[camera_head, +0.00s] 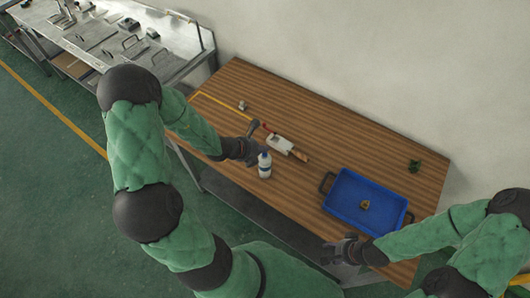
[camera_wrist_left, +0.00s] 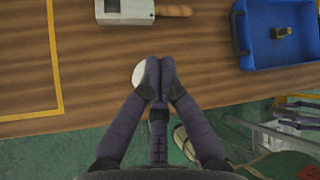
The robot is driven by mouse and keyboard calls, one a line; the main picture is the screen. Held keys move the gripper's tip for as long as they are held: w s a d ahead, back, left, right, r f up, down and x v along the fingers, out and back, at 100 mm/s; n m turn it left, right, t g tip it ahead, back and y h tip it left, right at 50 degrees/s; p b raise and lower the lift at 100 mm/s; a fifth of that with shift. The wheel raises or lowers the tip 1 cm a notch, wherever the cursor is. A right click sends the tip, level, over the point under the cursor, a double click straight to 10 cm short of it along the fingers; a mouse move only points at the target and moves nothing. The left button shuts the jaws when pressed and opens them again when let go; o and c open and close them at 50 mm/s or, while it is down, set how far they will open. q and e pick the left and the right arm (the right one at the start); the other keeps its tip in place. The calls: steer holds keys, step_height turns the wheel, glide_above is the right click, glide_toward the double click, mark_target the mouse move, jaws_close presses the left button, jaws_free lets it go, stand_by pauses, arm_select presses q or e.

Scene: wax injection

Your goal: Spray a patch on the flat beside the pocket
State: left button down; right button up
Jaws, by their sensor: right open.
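A white bottle with a blue label (camera_head: 264,166) stands close to the table's front edge. My left gripper (camera_head: 250,152) is right beside it on its left; in the left wrist view the fingertips (camera_wrist_left: 159,78) are together, with a white round part of the bottle (camera_wrist_left: 139,76) showing past the left finger. No bottle-wide gap shows between the fingers. A pale metal block with a wooden handle (camera_head: 279,144) lies just behind the bottle; its near part also shows in the left wrist view (camera_wrist_left: 125,12). My right gripper (camera_head: 338,251) is open by the tray's front-left corner.
A blue tray (camera_head: 335,205) with black handles holds a small brownish piece (camera_head: 365,204). A small metal piece (camera_head: 242,105) is at the back left by a yellow line. A green item (camera_head: 414,165) lies at the right. Table between block and tray is clear.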

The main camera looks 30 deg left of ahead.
mark_target(262, 157)
arm_select(q)
steer(key=shift+f+b, duration=0.3)
steer(key=shift+f, duration=0.1)
stand_by(0.3)
steer(key=shift+r+p, duration=0.35)
steer(key=shift+r, duration=0.1)
step_height(262, 157, up, 6)
steer(key=p, duration=0.5)
steer(key=shift+r, duration=0.1)
stand_by(0.5)
steer(key=shift+s, duration=0.1)
stand_by(0.5)
